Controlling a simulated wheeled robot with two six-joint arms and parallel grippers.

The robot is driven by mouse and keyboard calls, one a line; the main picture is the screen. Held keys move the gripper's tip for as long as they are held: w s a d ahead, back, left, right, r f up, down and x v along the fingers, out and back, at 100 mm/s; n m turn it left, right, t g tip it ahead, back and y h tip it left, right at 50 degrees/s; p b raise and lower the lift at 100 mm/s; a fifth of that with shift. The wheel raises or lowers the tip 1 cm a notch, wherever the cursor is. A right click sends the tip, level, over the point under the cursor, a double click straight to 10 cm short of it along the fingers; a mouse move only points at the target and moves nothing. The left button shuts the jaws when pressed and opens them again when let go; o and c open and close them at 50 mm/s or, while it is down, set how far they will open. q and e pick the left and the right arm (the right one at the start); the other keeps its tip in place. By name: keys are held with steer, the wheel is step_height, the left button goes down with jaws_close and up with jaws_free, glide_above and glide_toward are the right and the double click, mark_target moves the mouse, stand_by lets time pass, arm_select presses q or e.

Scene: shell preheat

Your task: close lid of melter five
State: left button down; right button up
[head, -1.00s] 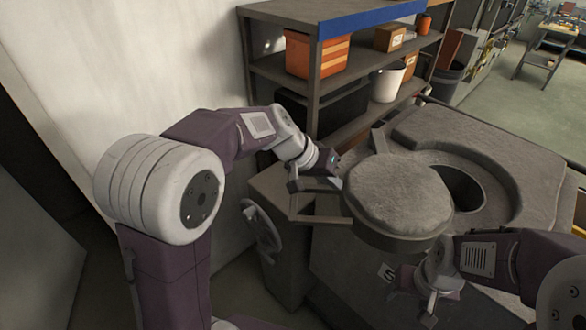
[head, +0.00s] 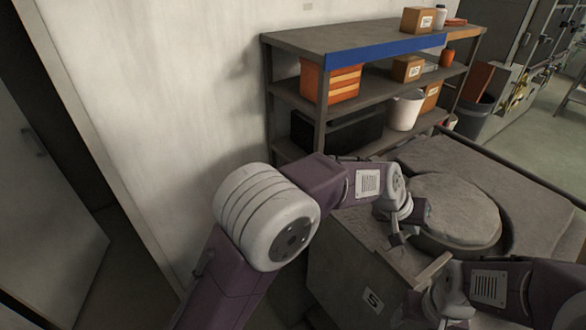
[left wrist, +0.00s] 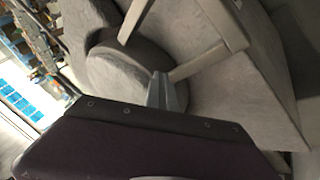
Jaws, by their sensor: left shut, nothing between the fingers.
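The melter (head: 345,255) is a grey box with a tag marked 5 (head: 372,300) on its front. Its round, rough grey lid (head: 455,205) sits over the opening, with a dark rim showing along the right edge. A flat handle bar (head: 433,268) sticks out from the lid's near side. My left gripper (head: 398,238) is shut and empty beside the lid's left edge. In the left wrist view the shut fingers (left wrist: 168,92) appear close to the lid (left wrist: 115,72) and a bar (left wrist: 207,62); contact is unclear. My right gripper (head: 438,306) is low in front of the melter, its fingers unclear.
A shelf unit (head: 345,46) with a blue edge stands behind the melter. It holds an orange crate (head: 332,82), a white bucket (head: 405,110) and cardboard boxes. A pale wall (head: 150,110) is close on the left. A dark bin (head: 474,120) stands beyond.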

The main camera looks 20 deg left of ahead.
arm_select(q)
steer(key=shift+w+d+r+p, duration=0.15)
steer(key=shift+w+d+p, duration=0.05)
steer(key=shift+d, duration=0.4)
steer(key=shift+w+d+r+p, duration=0.1)
steer(key=shift+w+d+p, duration=0.1)
steer(key=shift+d, duration=0.35)
